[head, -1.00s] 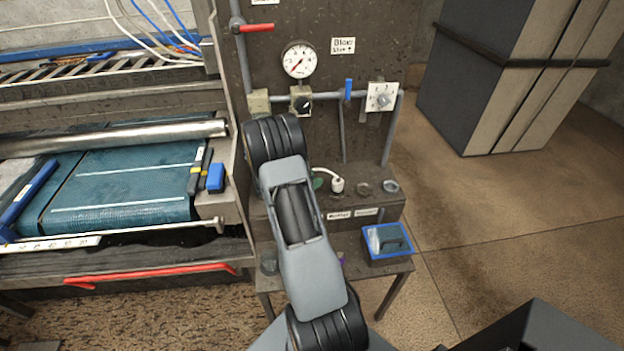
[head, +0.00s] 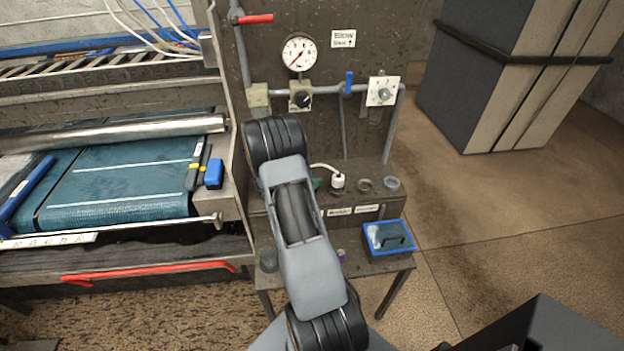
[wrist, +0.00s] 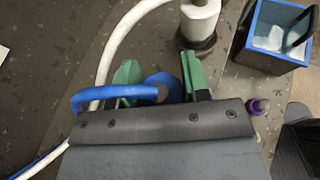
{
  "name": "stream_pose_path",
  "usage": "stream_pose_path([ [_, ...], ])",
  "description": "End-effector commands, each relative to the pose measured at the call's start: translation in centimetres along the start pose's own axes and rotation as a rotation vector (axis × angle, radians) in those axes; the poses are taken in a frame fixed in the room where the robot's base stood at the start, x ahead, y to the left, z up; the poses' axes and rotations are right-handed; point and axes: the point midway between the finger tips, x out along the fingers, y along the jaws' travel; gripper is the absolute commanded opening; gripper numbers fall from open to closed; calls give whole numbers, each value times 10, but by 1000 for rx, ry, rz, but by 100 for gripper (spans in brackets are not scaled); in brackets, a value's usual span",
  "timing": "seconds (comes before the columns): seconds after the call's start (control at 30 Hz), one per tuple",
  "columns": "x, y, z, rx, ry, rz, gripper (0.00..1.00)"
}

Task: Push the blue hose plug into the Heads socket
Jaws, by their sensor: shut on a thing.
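In the wrist view my gripper (wrist: 160,76) has green fingers and is shut on the blue hose plug (wrist: 164,86), whose blue hose loops out to the left. Beyond the fingers a white plug (wrist: 200,18) with a white hose stands upright in a dark ring socket. In the head view the white plug (head: 337,181) stands on the bench's raised ledge, with two ring sockets, one grey (head: 364,186) and one paler (head: 391,184), to its right. Labels (head: 367,209) on the ledge front are too small to read, so I cannot tell which is Heads. My arm hides the blue plug there.
A blue bin (head: 388,238) sits at the bench's right front; it also shows in the wrist view (wrist: 252,62). A small purple thing (wrist: 258,107) is right of my gripper. A panel with gauge (head: 300,55) and pipes rises behind. The rug machine (head: 120,180) is left.

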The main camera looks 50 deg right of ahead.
Motion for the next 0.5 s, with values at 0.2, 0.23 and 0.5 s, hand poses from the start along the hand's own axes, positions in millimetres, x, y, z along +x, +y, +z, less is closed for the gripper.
stream_pose_path([
  [0.2, 0, 0, 0, 0, -1, 0, 51],
  [0.23, 0, 0, 0, 0, 0, 0, 54],
  [0.5, 0, 0, 0, 0, 0, 0, 72],
])
